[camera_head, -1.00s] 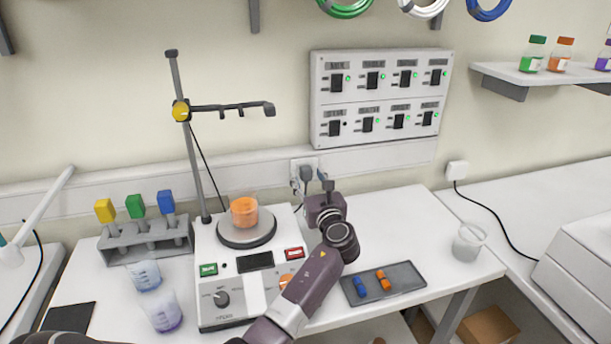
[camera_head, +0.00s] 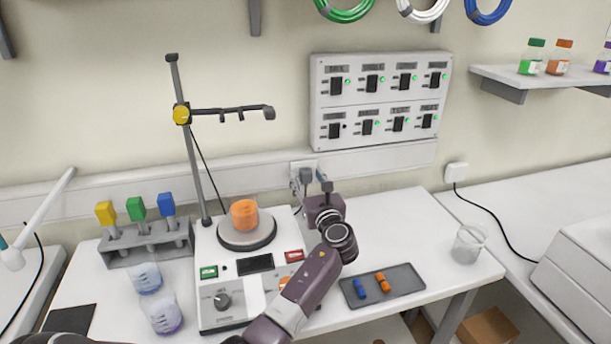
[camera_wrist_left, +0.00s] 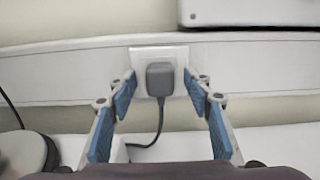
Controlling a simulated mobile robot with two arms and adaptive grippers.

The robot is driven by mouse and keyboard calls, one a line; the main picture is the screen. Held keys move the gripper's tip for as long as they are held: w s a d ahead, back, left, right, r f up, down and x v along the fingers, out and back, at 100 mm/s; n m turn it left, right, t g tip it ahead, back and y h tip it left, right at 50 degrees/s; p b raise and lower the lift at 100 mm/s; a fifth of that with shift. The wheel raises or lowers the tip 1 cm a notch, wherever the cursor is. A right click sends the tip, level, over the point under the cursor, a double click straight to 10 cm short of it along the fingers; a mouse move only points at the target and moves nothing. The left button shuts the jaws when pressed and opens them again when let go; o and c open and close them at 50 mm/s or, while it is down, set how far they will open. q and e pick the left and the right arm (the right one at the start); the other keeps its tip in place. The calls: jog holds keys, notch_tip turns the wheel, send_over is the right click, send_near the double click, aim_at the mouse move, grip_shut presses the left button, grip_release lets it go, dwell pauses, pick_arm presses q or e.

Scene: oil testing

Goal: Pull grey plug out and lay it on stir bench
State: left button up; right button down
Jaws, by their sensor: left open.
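The grey plug (camera_wrist_left: 160,79) sits in the white wall socket (camera_wrist_left: 142,54), with its grey cord hanging down. In the head view the plug (camera_head: 306,176) shows just left of my gripper's fingers. My left gripper (camera_wrist_left: 165,108) is open, its blue-padded fingers on either side of the plug and apart from it in the picture. In the head view my left gripper (camera_head: 316,184) is in front of the socket. The stir bench (camera_head: 350,205) is the white table below the socket, with the stirrer (camera_head: 232,305) on it. My right gripper is not in view.
An orange beaker (camera_head: 244,214) stands on the stirrer plate, beside the stand rod (camera_head: 191,150). A dark tray (camera_head: 407,280) with small blue and orange pieces lies at the right front. A switch panel (camera_head: 360,98) hangs above.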

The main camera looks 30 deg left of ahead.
aim_at(307, 178)
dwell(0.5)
pick_arm(q)
jog(key=shift+p, duration=0.3)
jog(key=shift+c, duration=0.2)
grip_shut()
jog(key=shift+d, duration=0.15)
jog(key=shift+p+v, duration=0.9)
jog(key=shift+v, duration=0.55)
jog(key=shift+p+v, duration=0.65)
jog(key=shift+v, duration=0.8)
jog(key=shift+s, duration=0.1)
